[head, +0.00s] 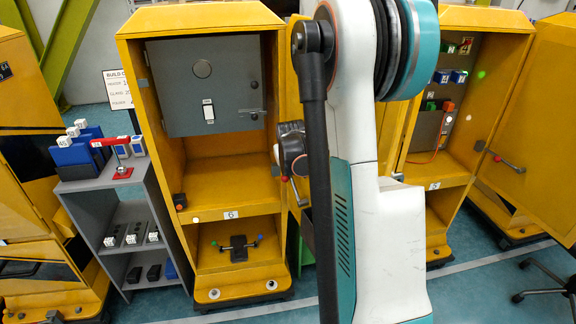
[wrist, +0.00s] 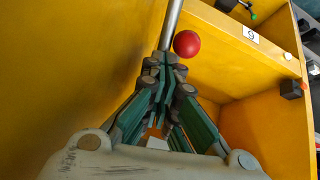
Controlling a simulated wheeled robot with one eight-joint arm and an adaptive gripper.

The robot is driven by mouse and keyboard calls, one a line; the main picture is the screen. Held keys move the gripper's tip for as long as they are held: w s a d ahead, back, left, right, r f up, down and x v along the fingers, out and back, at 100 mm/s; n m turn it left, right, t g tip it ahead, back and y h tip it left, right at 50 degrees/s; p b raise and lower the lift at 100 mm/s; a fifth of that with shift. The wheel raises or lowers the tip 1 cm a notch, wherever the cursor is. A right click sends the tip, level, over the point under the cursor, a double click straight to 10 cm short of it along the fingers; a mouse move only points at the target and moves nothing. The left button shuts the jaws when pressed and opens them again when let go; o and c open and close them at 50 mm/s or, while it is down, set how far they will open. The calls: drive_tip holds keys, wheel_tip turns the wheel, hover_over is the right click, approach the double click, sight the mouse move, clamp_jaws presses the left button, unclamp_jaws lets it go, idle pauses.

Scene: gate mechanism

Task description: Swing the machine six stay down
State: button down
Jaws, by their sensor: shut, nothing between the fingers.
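Machine six is the yellow cabinet (head: 228,180) left of centre in the head view, with its "6" label (head: 231,215). The label appears turned over in the wrist view (wrist: 250,34). A grey metal rod (wrist: 173,22), seemingly its stay, runs from the top edge of the wrist view to my fingertips. A red ball (wrist: 187,43) shows just right of the rod. The ball is small in the head view (head: 284,179), below my gripper. My gripper (wrist: 164,72) is shut and empty, its tips at the rod's visible end; I cannot tell whether they touch.
A grey panel (head: 180,110) with a white switch fills the cabinet's upper part. A grey shelf unit (head: 100,205) with blue bins stands close on the left. Another yellow cabinet (head: 470,60) with an open door (head: 530,185) stands right.

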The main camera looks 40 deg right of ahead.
drive_tip(key=w+d+f+g+y, duration=0.1)
drive_tip(key=w+f+g+y, duration=0.1)
drive_tip(key=w+f+g, duration=0.2)
drive_tip(key=shift+w+d+f+n+g, duration=0.25)
drive_tip(key=shift+f+g, duration=0.35)
drive_tip(key=shift+f, duration=1.05)
drive_tip(key=shift+s, duration=0.1)
drive_tip(key=w+p+v, duration=0.1)
drive_tip(key=p+v, duration=0.4)
drive_tip(key=v, duration=0.9)
drive_tip(key=shift+w+d, duration=0.25)
drive_tip(key=shift+r, duration=0.1)
